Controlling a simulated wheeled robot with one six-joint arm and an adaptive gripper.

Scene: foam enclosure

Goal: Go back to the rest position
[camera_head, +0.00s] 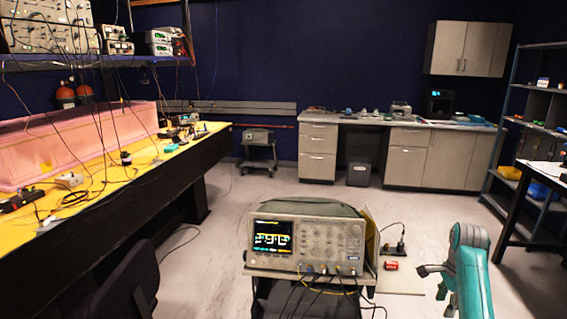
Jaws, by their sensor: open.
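My teal arm (472,262) shows at the lower right, with its bend at the top and its lower part cut off by the frame. My gripper (431,281) sticks out to the left of it. Its dark fingers are spread apart, and nothing shows between them. It is to the right of the oscilloscope and appears over the open floor, clear of other things.
An oscilloscope (305,245) stands on a cart at front centre, with cables hanging down. A red object (391,266) lies beside it. A yellow-topped bench (95,205) with a pink foam enclosure (75,148) runs along the left. A dark table (540,178) stands right. Mid-floor is clear.

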